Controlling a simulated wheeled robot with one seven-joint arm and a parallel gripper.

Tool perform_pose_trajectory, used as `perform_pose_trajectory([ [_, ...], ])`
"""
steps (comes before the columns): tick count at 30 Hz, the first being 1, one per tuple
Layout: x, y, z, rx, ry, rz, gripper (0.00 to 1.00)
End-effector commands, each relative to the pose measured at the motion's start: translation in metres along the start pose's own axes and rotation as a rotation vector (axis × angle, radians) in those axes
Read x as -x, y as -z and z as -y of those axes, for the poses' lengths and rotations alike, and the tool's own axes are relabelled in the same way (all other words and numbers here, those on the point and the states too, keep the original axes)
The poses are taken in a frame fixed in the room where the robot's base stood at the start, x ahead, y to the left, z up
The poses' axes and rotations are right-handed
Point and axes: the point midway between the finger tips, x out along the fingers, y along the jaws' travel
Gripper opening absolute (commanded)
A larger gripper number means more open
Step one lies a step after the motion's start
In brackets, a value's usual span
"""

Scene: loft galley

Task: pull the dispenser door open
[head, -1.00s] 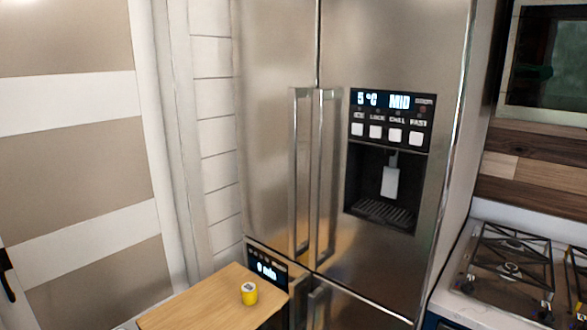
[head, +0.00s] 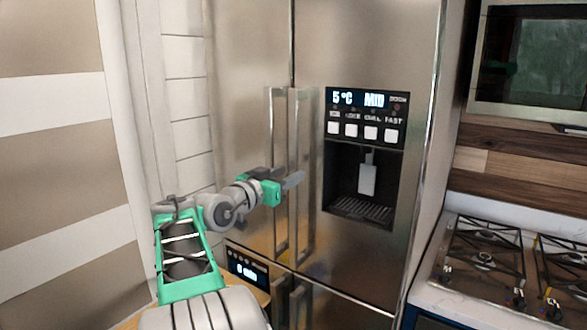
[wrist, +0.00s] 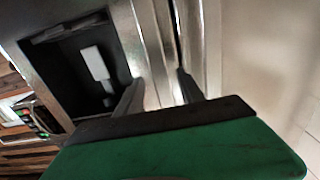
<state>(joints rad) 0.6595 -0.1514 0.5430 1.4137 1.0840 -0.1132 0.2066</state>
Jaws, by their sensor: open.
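The dispenser door (head: 350,265) is the fridge's right steel door, with a display and a dark dispenser recess; it looks shut. Its tall vertical bar handle (head: 303,135) runs beside the door seam, and it shows in the wrist view (wrist: 154,45). My gripper (head: 292,181) is at the handle's mid height, left of the recess. In the wrist view my gripper (wrist: 160,93) is open, with one finger on each side of this handle. The right finger lies toward the neighbouring handle. I cannot tell whether the fingers touch the bar.
The left fridge door's handle (head: 277,120) stands close beside the dispenser door's handle. A lower drawer (head: 330,305) is below. A gas hob (head: 485,260) is at the right. A wooden top (head: 135,320) is partly hidden by my arm. A striped panel wall is at the left.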

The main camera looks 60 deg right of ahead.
Motion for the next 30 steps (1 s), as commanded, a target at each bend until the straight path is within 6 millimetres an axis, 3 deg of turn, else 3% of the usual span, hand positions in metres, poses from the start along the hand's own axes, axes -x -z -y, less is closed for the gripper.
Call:
perform_pose_trajectory([
  [6,-0.029,0.001,0.000,0.001,0.000,0.001,0.45],
  [14,-0.031,-0.001,0.001,0.000,0.003,0.001,0.45],
  [30,-0.030,0.000,0.001,0.000,0.003,0.002,0.01],
])
